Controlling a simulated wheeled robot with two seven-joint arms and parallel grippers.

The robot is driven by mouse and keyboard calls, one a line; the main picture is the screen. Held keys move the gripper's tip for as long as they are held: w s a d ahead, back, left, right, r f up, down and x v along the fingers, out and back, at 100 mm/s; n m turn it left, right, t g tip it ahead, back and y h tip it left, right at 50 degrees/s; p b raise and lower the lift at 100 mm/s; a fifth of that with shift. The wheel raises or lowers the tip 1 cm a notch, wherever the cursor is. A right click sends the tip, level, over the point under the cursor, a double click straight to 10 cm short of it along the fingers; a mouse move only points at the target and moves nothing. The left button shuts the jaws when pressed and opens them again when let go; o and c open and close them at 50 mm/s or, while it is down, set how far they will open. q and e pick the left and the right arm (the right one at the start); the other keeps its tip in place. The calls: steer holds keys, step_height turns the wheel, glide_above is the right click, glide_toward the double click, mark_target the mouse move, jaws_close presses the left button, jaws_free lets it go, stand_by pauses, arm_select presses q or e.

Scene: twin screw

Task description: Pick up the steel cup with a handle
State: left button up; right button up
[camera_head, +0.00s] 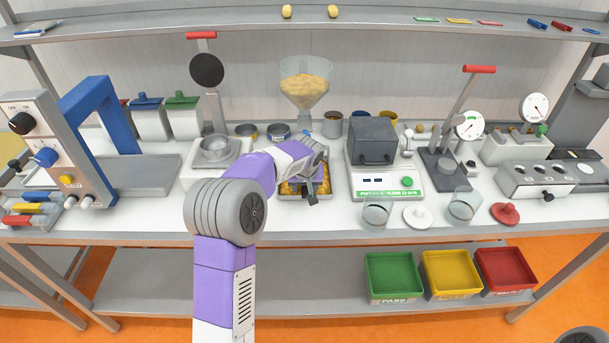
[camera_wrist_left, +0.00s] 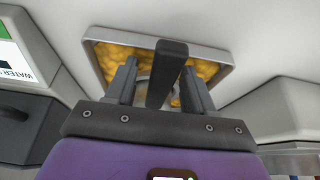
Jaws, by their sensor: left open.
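My left gripper (camera_head: 312,178) is over a shallow tray (camera_head: 290,197) of yellow pieces at the middle of the bench. In the left wrist view its two dark fingers (camera_wrist_left: 160,78) are apart. A dark bar, which looks like the handle of the steel cup (camera_wrist_left: 168,70), stands between them. A grey metal part, likely the cup's body, shows behind the bar and is mostly hidden by the bar and fingers. The tray with yellow pieces (camera_wrist_left: 225,58) lies beyond. I cannot tell whether the fingers touch the handle. My right gripper is not in view.
A grey machine with a green-labelled base (camera_head: 385,187) stands right of the tray. A scale-like device with a steel dish (camera_head: 216,148) is at the left. A filled hopper (camera_head: 304,85) stands behind. Glass cups (camera_head: 376,212) stand near the front edge. Coloured bins (camera_head: 392,277) are below.

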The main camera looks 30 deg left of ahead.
arm_select(q)
steer(key=shift+f, duration=0.15)
steer(key=shift+c, duration=0.3)
jaws_close()
stand_by(0.3)
